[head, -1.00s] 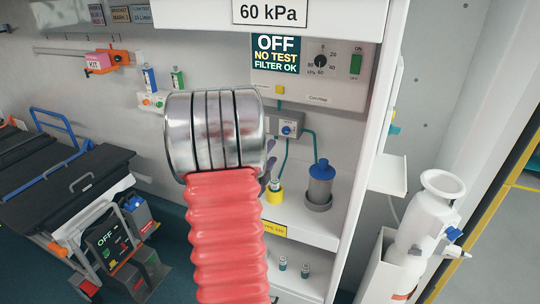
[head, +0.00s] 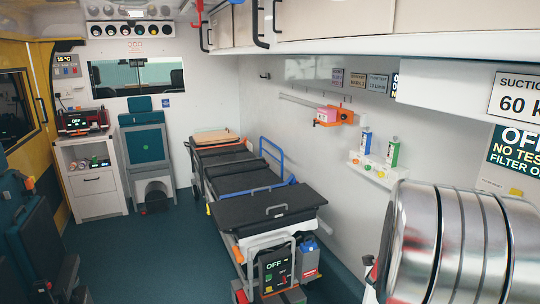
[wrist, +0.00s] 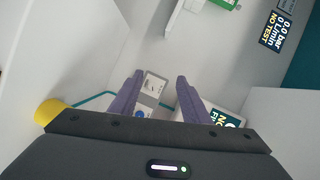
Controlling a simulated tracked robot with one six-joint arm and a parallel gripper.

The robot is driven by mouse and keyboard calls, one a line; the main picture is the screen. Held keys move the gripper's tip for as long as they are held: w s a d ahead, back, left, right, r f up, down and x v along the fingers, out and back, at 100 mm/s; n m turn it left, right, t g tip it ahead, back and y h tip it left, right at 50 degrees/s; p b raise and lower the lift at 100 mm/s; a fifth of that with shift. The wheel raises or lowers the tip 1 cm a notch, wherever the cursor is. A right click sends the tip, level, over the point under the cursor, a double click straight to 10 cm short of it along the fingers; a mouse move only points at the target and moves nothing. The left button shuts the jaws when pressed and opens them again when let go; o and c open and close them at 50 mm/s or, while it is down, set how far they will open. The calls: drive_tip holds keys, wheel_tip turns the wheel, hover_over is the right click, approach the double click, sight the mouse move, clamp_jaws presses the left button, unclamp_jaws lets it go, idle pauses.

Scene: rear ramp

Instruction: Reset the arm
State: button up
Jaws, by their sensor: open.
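My gripper (wrist: 157,97) shows in the wrist view with its two purple fingers apart and nothing between them. Beyond the fingers is a grey wall unit (wrist: 153,88) with a blue knob; I cannot tell how far away it is. In the head view my arm's shiny ribbed metal part fills the lower right, and the gripper itself is not visible there.
A black stretcher (head: 265,205) with blue rails stands along the right wall. A white cabinet (head: 95,195) and a teal seat (head: 145,145) are at the back left. A small wall shelf (head: 372,172) holds bottles.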

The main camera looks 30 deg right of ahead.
drive_tip(key=w+a+r+n+t+y, duration=0.2)
drive_tip(key=w+a+n+t+y, duration=0.45)
drive_tip(key=w+a, duration=0.7)
drive_tip(key=w+a+r+n+y, duration=0.1)
drive_tip(key=a+n+y, duration=0.2)
drive_tip(key=a+n, duration=0.95)
drive_tip(key=s+a+g+y, duration=0.1)
drive_tip(key=s+a+y, duration=0.15)
drive_tip(key=a, duration=1.25)
drive_tip(key=s+a+f+n+g+y, duration=0.1)
drive_tip(key=s+a+n+g+y, duration=0.2)
drive_tip(key=s+a+n, duration=0.8)
drive_tip(key=s+a+g, duration=0.1)
drive_tip(key=s+a, duration=0.2)
drive_tip(key=shift+s, duration=0.25)
drive_tip(key=shift+f, duration=0.1)
drive_tip(key=c, duration=0.3)
drive_tip(key=shift+d, duration=0.2)
